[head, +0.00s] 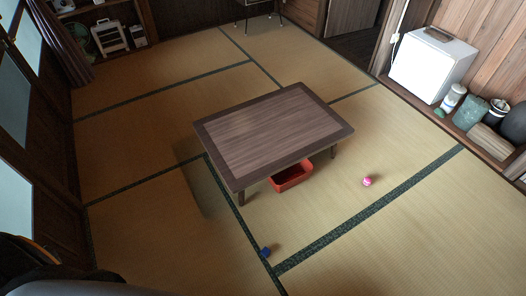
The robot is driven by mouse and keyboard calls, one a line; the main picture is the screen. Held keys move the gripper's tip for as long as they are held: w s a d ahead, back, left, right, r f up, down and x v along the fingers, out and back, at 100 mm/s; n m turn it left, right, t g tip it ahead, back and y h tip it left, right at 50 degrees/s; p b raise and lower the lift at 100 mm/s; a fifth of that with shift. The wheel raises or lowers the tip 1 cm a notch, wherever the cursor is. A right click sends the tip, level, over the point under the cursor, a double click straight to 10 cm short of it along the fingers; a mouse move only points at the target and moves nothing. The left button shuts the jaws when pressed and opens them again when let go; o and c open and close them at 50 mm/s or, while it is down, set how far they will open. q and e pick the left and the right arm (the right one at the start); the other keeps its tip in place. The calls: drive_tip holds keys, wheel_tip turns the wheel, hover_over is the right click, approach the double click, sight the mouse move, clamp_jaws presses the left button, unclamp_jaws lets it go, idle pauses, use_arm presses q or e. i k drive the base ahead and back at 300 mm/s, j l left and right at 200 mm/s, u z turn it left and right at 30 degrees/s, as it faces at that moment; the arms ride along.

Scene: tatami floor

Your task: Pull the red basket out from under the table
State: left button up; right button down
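The low wooden table (272,131) stands in the middle of the tatami floor, its dark rim framing a lighter top. The red basket (292,177) is on the floor under the table's near edge. Its front part shows and its back part is hidden beneath the tabletop. Neither of my grippers is in view. Nothing is seen touching the basket.
A pink object (367,181) lies on the tatami right of the table. A blue object (265,252) lies near the front. A white box-shaped appliance (432,64) and several containers line the right wall. The floor in front of the table is mostly clear.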

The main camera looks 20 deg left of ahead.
sight(291, 176)
drive_tip(key=i+j, duration=0.15)
drive_tip(key=j, duration=0.3)
drive_tip(key=i+j+z, duration=0.15)
drive_tip(key=j, duration=0.3)
drive_tip(key=i+j, duration=0.2)
drive_tip(key=j, duration=0.25)
drive_tip(key=i+j+z, duration=0.15)
drive_tip(key=j, duration=0.3)
drive_tip(key=i+j, duration=0.1)
drive_tip(key=j, duration=0.4)
drive_tip(key=i+j+z, duration=0.15)
drive_tip(key=j, duration=0.35)
